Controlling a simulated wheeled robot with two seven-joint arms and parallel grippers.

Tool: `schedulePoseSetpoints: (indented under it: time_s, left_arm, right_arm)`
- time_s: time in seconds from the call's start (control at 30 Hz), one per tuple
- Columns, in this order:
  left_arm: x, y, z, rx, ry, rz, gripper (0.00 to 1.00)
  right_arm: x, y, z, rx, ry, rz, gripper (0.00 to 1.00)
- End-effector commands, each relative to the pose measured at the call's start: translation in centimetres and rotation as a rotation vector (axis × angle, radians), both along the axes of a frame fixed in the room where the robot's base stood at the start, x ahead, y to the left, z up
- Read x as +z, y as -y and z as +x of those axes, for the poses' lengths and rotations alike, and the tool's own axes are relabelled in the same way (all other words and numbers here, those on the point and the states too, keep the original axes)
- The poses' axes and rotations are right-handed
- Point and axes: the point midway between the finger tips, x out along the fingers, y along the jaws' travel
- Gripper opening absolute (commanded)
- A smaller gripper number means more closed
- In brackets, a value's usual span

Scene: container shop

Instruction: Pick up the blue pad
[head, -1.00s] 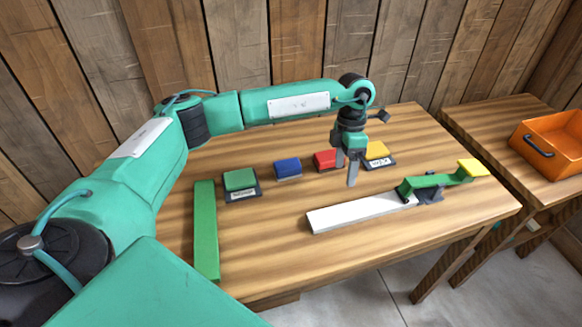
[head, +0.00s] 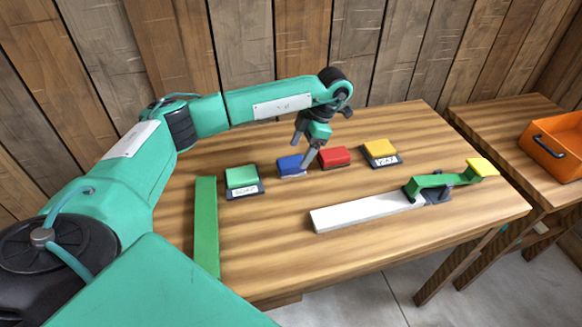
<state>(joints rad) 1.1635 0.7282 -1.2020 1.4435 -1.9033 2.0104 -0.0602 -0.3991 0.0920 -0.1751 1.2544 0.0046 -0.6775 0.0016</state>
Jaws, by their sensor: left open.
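The blue pad (head: 290,166) lies on the wooden table in a row of coloured pads, between the green pad and the red pad. My left gripper (head: 303,150) is open and tilted, with its fingers pointing down over the blue pad's right side. One finger overlaps the gap between the blue and red pads in the picture. I cannot tell whether it touches either. My right gripper is not in the head view.
A green pad (head: 242,178), a red pad (head: 334,157) and a yellow pad (head: 380,149) share the row. A long green bar (head: 206,230) and a white bar (head: 360,211) with a green lever (head: 440,182) lie nearer. An orange crate (head: 560,150) stands on the right table.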

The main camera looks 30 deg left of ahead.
Motion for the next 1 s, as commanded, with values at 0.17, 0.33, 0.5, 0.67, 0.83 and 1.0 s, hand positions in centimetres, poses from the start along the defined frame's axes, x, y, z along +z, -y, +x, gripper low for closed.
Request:
schedulePoseSetpoints:
  time_s: [0.17,0.33,0.5,0.67,0.83,1.0]
  left_arm:
    - [-0.6,-0.3,-0.2,0.0,-0.001,-0.001,0.73]
    - [-2.1,-1.2,-1.0,0.001,-0.003,-0.001,0.73]
    - [-4.0,-2.0,-1.6,0.0,-0.001,0.0,0.73]
    - [-4.8,-2.2,-1.8,0.0,0.0,0.0,0.73]
    - [-4.8,-2.2,-1.8,0.0,0.0,0.0,0.73]
    - [-4.8,-2.2,-1.8,0.0,0.0,0.0,0.41]
  right_arm:
    - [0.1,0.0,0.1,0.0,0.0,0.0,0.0]
    - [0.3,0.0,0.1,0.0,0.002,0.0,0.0]
    - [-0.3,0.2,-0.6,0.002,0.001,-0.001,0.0]
    - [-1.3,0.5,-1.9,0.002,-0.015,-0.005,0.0]
    - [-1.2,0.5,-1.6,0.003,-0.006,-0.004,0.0]
    - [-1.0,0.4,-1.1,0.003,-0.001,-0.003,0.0]
